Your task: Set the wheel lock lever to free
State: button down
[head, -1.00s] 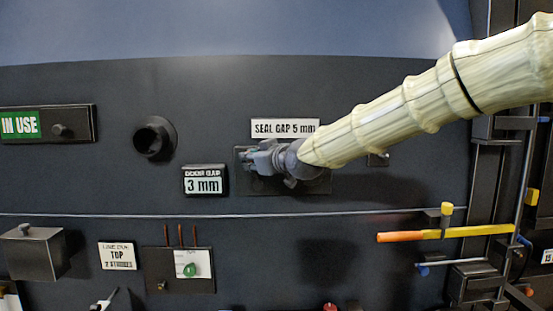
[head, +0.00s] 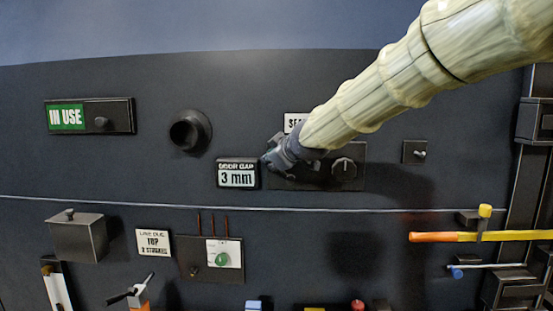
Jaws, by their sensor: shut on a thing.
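No lever in the head view is labelled as the wheel lock lever, so I cannot tell which one it is. A small lever with an orange part (head: 140,292) shows at the bottom left. A long yellow lever with an orange end (head: 475,237) shows at the right. My gripper (head: 270,160) is at the left part of the dark seal gap panel (head: 323,182), near the door gap sign. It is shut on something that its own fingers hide. A round dial (head: 343,168) on this panel is clear of the gripper.
The door gap sign (head: 237,174) is close left of my gripper. A dark round knob (head: 189,131) and an IN USE slider plate (head: 118,113) stand further left. A thin rail (head: 150,202) crosses below. A box (head: 78,237) sticks out lower left.

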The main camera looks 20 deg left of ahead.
jog(key=shift+f, duration=0.1)
dwell(0.3)
jog(key=c, duration=1.4)
grip_release()
jog(key=v, duration=1.2)
jog(key=shift+a, duration=0.1)
